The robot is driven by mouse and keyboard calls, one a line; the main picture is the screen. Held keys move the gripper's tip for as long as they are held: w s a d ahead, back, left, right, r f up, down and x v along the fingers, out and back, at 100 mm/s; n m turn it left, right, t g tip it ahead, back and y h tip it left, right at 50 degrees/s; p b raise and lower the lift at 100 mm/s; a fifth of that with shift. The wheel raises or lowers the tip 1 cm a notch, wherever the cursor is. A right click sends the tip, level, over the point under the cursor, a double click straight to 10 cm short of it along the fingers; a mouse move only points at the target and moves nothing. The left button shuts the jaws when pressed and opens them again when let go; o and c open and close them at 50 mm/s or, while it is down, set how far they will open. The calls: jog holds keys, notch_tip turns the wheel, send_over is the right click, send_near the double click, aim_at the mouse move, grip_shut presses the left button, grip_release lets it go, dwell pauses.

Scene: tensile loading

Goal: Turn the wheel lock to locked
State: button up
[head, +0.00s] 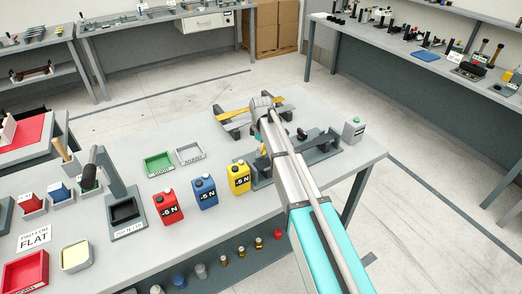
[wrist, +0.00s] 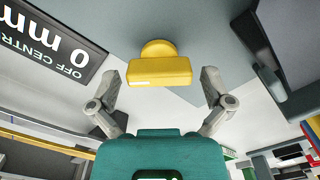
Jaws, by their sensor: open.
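In the wrist view a yellow block-shaped handle on a round yellow base (wrist: 160,71) sticks out from a grey surface. It looks like the wheel lock, but no lock marking on it is readable. My gripper (wrist: 157,76) is open, one finger on each side of the handle with a visible gap at both ends. I cannot tell how far the fingertips reach along it. In the head view my arm hides most of the gripper and the handle.
A dark display (wrist: 52,45) beside the handle reads "OFF CENTRE 0 mm", upside down. On the bench (head: 225,225) stand red (head: 168,207), blue (head: 205,192) and yellow (head: 239,178) "-5 N" cans, a green tray (head: 159,164) and a grey tray (head: 189,153). A grey stand with yellow strips (head: 233,117) is behind.

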dwell(0.3)
jog(key=c, duration=1)
jog(key=shift+o, duration=0.2)
jog(key=shift+m, duration=0.5)
jog(key=m, duration=0.3)
jog(key=shift+s+m, duration=0.1)
jog(key=shift+m, duration=2.1)
jog(key=o, duration=1)
jog(key=shift+c, duration=0.2)
